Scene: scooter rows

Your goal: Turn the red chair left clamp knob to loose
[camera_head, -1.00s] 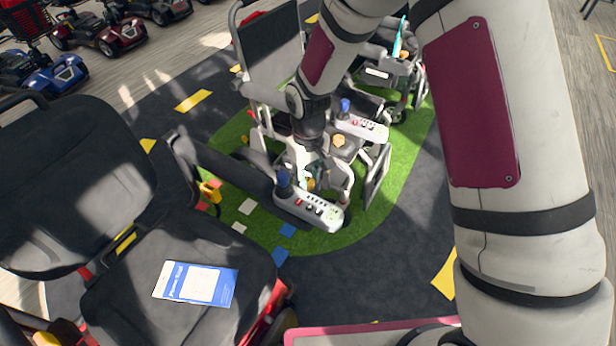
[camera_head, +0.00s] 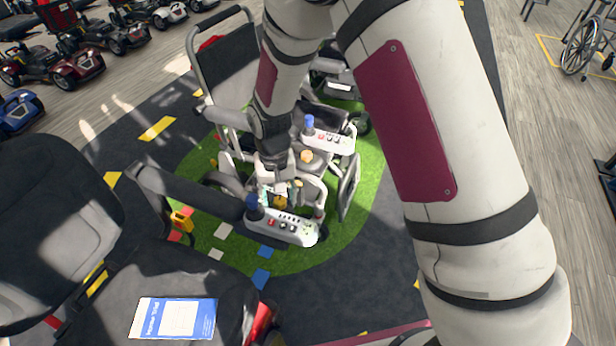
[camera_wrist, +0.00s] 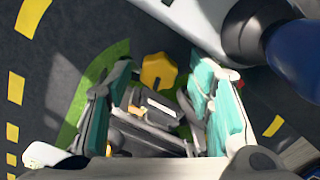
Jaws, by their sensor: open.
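The red chair (camera_head: 263,322) has a black seat, a black backrest and a little red trim, at the lower left of the head view. Its armrest ends in a white control panel (camera_head: 285,229) with a dark blue joystick (camera_head: 254,207). A yellow lobed knob (camera_wrist: 158,71) shows in the wrist view, below that panel's edge. It shows small in the head view (camera_head: 280,202), just behind the panel. My gripper (camera_wrist: 160,78) is open, with teal pads left and right of the knob. The knob appears between or beyond the fingertips; I cannot tell its depth or any contact.
The joystick and panel (camera_wrist: 205,18) are close to my right finger in the wrist view. A grey wheelchair (camera_head: 228,62) with its own panel (camera_head: 330,137) stands behind on green turf (camera_head: 225,262). A blue leaflet (camera_head: 172,318) lies on the near seat. Scooters line the back left.

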